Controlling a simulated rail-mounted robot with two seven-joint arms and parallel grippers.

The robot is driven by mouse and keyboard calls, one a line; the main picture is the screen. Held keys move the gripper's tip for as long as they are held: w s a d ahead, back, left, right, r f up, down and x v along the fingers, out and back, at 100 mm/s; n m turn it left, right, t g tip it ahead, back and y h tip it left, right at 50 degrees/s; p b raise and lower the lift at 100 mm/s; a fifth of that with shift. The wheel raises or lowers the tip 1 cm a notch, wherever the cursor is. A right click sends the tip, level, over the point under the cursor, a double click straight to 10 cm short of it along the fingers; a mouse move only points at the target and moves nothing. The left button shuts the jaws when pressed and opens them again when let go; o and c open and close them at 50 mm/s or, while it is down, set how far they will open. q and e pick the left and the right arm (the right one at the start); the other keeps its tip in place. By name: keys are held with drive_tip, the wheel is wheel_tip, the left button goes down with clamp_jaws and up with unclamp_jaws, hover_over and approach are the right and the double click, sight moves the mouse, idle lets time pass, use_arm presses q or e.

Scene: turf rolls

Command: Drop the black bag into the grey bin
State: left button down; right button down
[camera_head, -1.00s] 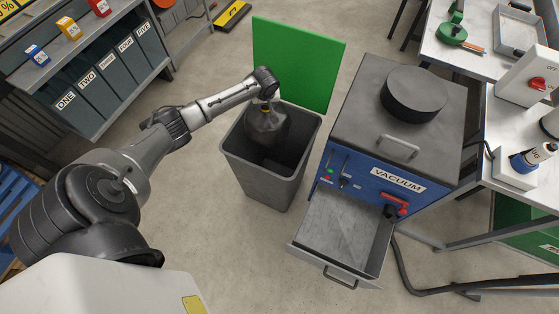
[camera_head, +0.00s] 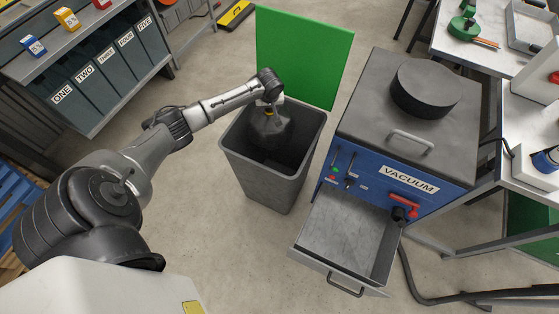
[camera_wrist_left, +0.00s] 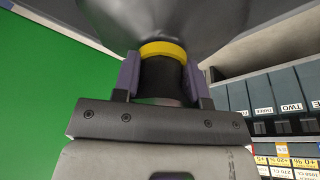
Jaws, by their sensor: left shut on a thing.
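The grey bin (camera_head: 270,179) stands open on the floor, with its green lid (camera_head: 304,58) raised behind it. The black bag (camera_head: 268,131) hangs inside the bin's mouth, below my left gripper (camera_head: 270,106). In the left wrist view my left gripper (camera_wrist_left: 165,80) is shut on the bag's dark neck, just by a yellow band. The bag (camera_wrist_left: 165,20) spreads out beyond the fingers. Whether the bag touches the bin's walls or floor I cannot tell. My right gripper is not in view.
A blue vacuum machine (camera_head: 385,181) with an open drawer (camera_head: 345,235) stands right of the bin. A shelf of numbered grey bins (camera_head: 100,72) is at the upper left. A white workbench (camera_head: 484,45) is at the right. The floor before the bin is clear.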

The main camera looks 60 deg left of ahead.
use_arm(q)
drive_tip(key=shift+w+f, duration=0.1)
drive_tip(key=shift+f, duration=0.05)
drive_tip(key=c, duration=0.7)
unclamp_jaws()
drive_tip(key=shift+a, duration=0.15)
drive_tip(key=shift+o, duration=0.6)
drive_tip(key=shift+f, duration=0.2)
drive_tip(key=shift+d+r, duration=0.2)
drive_tip(key=shift+r, duration=0.2)
drive_tip(key=p+v, duration=0.4)
drive_tip(key=v, duration=0.9)
drive_tip(key=shift+p, duration=0.3)
drive_tip(key=shift+r, duration=0.1)
